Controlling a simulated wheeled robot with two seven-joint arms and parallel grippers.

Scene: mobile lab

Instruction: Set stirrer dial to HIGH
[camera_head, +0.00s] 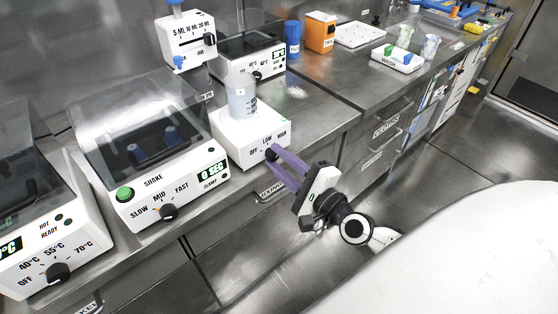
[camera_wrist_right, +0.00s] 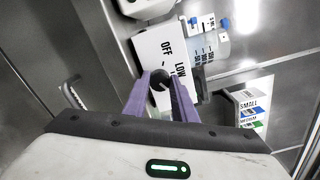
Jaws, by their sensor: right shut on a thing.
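The stirrer (camera_head: 237,137) is a white box with OFF, LOW and HIGH printed on its front, and a clear beaker (camera_head: 241,101) stands on top of it. In the right wrist view the stirrer (camera_wrist_right: 152,48) shows OFF and LOW, while HIGH is hidden. My right gripper (camera_head: 276,156) reaches the stirrer's front with purple fingers. In the right wrist view its fingers (camera_wrist_right: 160,82) are shut on the dark dial (camera_wrist_right: 160,87). The dial's pointer is hidden, so I cannot tell its setting. My left gripper is not in view.
A shaker (camera_head: 150,160) with a clear lid stands left of the stirrer, and a heater (camera_head: 45,235) is further left. A dispenser (camera_head: 187,42) stands behind. A white tray (camera_head: 397,58) lies on the right counter. The floor in front is open.

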